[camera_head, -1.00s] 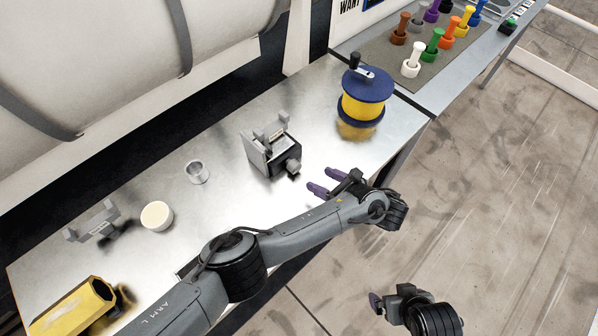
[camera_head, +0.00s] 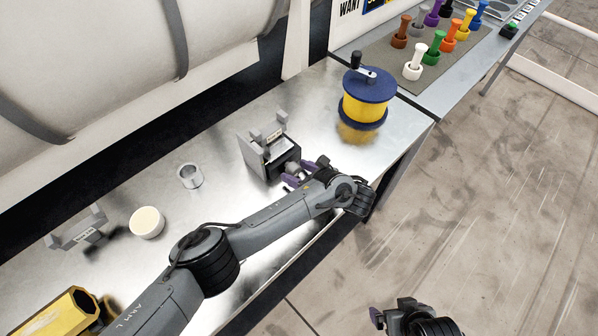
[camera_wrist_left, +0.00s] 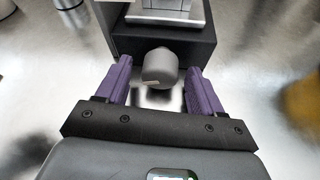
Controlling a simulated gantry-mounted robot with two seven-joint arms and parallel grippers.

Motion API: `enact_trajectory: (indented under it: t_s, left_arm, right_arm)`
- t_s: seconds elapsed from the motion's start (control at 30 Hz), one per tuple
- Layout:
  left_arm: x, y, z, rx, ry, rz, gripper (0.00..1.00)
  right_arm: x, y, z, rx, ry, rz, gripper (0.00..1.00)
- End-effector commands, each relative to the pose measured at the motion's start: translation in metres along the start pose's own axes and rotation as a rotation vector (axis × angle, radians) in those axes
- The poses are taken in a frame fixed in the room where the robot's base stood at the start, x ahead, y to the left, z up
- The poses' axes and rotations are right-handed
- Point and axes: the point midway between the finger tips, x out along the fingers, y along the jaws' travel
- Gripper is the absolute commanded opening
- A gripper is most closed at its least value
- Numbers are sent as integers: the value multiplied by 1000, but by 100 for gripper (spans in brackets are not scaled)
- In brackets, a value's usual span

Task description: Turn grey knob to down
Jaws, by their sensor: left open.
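The grey knob (camera_wrist_left: 160,68) sticks out from the front of a dark box with a grey cradle on top (camera_head: 268,153). In the left wrist view, the knob is between the two purple fingers, with a gap on each side. A light mark shows on the knob's lower edge. My left gripper (camera_head: 297,176) is open around the knob, which it partly hides in the head view; it also shows in the left wrist view (camera_wrist_left: 160,85).
A blue and yellow spool with a crank (camera_head: 364,100) stands at the right of the metal bench (camera_head: 215,140). A metal cup (camera_head: 190,176), cream round piece (camera_head: 147,222), grey bracket (camera_head: 80,232) and yellow hexagonal piece (camera_head: 60,312) are to the left. Coloured pegs stand on a mat (camera_head: 385,58).

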Motion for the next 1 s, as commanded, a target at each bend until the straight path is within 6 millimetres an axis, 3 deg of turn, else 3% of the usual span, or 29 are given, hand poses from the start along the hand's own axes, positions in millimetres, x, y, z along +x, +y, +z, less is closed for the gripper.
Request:
enact_trajectory:
  t_s: [0.1,0.47,0.77,1.0]
  left_arm:
    - [0,0,0,0,0,0,64]
    - [0,0,0,0,0,1,11]
    - [0,3,4,-216,3,-91,11]
    - [0,3,0,-347,10,-144,11]
  right_arm:
    - [0,0,0,0,0,0,100]
    - [0,0,0,0,1,0,100]
    - [-23,1,-8,-1,2,2,100]
    - [-24,2,-8,-3,2,3,100]
